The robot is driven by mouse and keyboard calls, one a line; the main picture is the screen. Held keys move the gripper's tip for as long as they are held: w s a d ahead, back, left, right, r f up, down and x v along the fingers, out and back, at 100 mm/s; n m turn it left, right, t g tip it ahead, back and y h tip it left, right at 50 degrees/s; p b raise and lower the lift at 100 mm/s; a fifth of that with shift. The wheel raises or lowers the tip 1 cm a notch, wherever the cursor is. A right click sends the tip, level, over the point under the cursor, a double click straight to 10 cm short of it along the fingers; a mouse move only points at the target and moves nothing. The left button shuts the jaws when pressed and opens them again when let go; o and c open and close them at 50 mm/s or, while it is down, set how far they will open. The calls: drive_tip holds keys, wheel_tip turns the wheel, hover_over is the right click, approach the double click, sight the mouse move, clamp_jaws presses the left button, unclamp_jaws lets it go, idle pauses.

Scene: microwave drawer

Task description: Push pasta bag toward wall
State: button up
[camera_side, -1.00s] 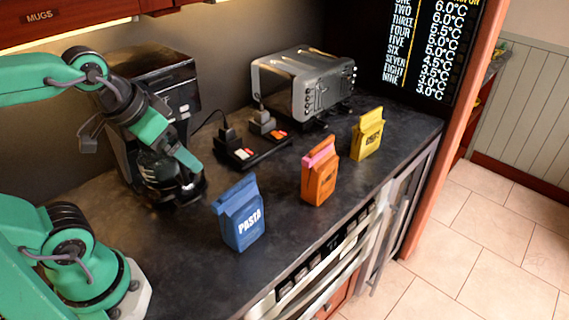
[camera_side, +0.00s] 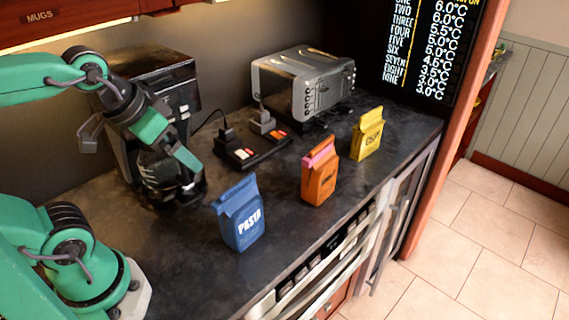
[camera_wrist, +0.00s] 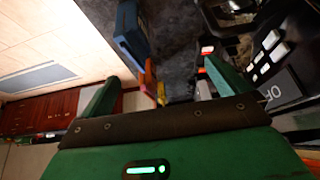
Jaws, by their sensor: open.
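The blue pasta bag (camera_side: 239,214) stands upright on the dark counter, near its front edge. It also shows as a blue shape (camera_wrist: 130,32) at the top of the wrist view. The wall (camera_side: 232,70) runs behind the counter, behind the appliances. My gripper (camera_side: 187,165) is up and to the left of the pasta bag in the side view, in front of the black coffee machine, and apart from the bag. In the wrist view my gripper (camera_wrist: 165,88) has its two green fingers wide apart with nothing between them.
An orange bag (camera_side: 320,175) and a yellow bag (camera_side: 367,135) stand to the right along the counter (camera_side: 185,250). A silver toaster (camera_side: 305,85), a black coffee machine (camera_side: 165,85) and a black power strip (camera_side: 255,150) sit toward the wall. Counter around the pasta bag is clear.

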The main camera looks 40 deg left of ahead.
drive_tip(key=shift+c, duration=0.4)
drive_tip(key=c, duration=0.4)
drive_tip(key=shift+o, duration=0.2)
drive_tip(key=n+g, duration=0.1)
drive_tip(key=g, duration=0.4)
hover_over(247, 198)
drive_tip(key=a, duration=0.2)
wheel_tip(247, 198, down, 7)
drive_tip(key=shift+w+a, duration=0.1)
drive_tip(key=shift+w+d+f+g, duration=0.35)
drive_tip(key=shift+w+f, duration=0.1)
drive_tip(key=shift+f, duration=0.25)
drive_tip(key=shift+f, duration=0.15)
drive_tip(key=shift+f, duration=3.75)
